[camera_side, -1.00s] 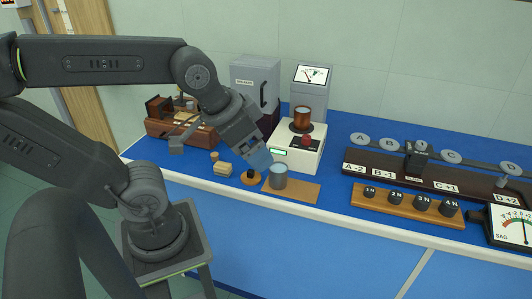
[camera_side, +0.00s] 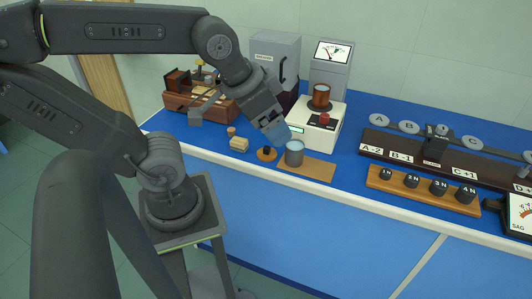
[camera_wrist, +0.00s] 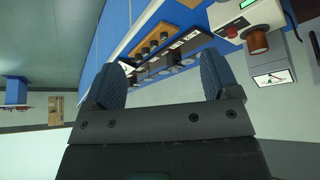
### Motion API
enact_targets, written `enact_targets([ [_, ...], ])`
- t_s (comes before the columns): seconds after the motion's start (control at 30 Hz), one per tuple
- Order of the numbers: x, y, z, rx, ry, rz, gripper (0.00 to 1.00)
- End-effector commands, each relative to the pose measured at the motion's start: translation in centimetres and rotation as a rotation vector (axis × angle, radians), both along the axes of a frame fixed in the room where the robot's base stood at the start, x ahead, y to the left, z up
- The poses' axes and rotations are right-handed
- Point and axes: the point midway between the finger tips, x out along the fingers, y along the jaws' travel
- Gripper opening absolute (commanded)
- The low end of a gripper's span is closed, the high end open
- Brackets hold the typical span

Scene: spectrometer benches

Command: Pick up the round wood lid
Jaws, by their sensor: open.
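The round wood lid (camera_side: 266,155) is a small brown disc with a dark knob, lying on the blue bench in the side view. A grey metal cup (camera_side: 294,154) stands just right of it on a wooden board (camera_side: 312,170). My gripper (camera_side: 279,136) has blue fingers and points down, just above the lid and cup in the picture, with nothing visibly held. The wrist view shows its two fingers (camera_wrist: 158,82) spread apart with an empty gap. I cannot make out the lid in the wrist view.
A white instrument (camera_side: 318,125) with a copper cylinder stands behind the cup. A rack of dark weights (camera_side: 424,190) stands at right. The bench's front edge (camera_side: 340,202) is close.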

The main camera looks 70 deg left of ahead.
Motion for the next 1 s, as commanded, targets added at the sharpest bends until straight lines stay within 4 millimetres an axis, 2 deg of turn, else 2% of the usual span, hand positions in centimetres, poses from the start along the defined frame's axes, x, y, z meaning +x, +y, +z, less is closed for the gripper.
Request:
enact_targets([
  [0.1, 0.0, 0.0, 0.0, 0.0, 0.0, 0.0, 0.82],
  [0.23, 0.0, 0.0, 0.0, 0.0, 0.0, 0.0, 0.94],
  [0.47, 0.1, 0.1, 0.0, 0.002, 0.002, -0.002, 0.94],
  [0.57, 0.7, 0.7, -0.3, 0.029, 0.026, -0.022, 0.94],
  [0.67, 2.3, 2.5, -0.9, 0.089, 0.087, -0.084, 0.94],
  [0.77, 4.3, 5.4, -2.2, 0.157, 0.182, -0.19, 0.94],
  [0.9, 6.4, 10.6, -4.8, 0.213, 0.317, -0.379, 0.94],
  [1.0, 7.1, 14.2, -6.8, 0.219, 0.39, -0.515, 0.94],
])
